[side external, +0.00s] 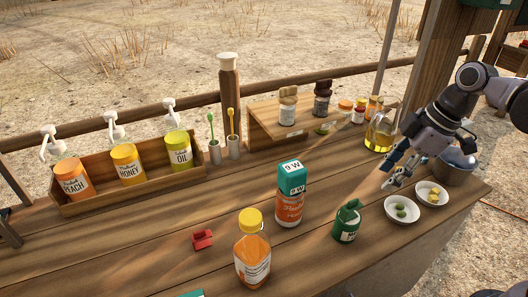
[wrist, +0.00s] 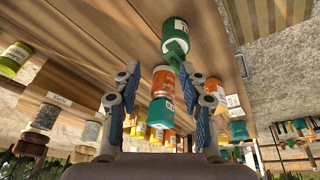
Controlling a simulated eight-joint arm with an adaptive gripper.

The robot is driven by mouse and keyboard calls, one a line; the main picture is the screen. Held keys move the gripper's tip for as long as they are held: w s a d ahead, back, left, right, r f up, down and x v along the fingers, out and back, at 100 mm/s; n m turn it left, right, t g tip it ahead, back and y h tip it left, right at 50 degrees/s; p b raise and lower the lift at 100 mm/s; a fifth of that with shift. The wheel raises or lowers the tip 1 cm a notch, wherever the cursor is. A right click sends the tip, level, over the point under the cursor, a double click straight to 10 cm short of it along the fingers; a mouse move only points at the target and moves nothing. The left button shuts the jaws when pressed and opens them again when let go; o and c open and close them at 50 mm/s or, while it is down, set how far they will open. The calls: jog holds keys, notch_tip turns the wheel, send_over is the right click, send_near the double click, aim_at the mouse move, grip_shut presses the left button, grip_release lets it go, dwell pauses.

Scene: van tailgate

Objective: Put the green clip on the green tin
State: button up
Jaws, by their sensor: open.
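The green tin (side external: 345,228) stands upright on the wooden counter, right of centre, with a white label. The green clip (side external: 349,207) appears to sit on the tin's top; its exact contact is too small to tell. The wrist view, upside down, also shows the tin (wrist: 175,27) with the clip (wrist: 176,48) at its top end. My gripper (side external: 391,183) is open and empty, above the counter right of and behind the tin, apart from both. Its spread fingers also show in the wrist view (wrist: 160,72).
An orange can with a teal box on top (side external: 291,180) stands left of the tin. A yellow-capped bottle (side external: 252,262) and a red clip (side external: 202,239) are at front left. Two white bowls (side external: 401,222) (side external: 445,197) and a grey pot (side external: 458,172) are close to my gripper.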

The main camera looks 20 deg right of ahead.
jog(key=d+f+m+t+h, duration=0.1)
jog(key=m, duration=0.2)
jog(key=s+d+f+m+t, duration=0.1)
jog(key=m+t, duration=0.1)
jog(key=m, duration=0.2)
jog(key=s+d+f+m+t+h, duration=0.1)
jog(key=m, duration=0.2)
jog(key=shift+d+m+h, duration=0.3)
jog(key=shift+d, duration=0.05)
dwell(0.6)
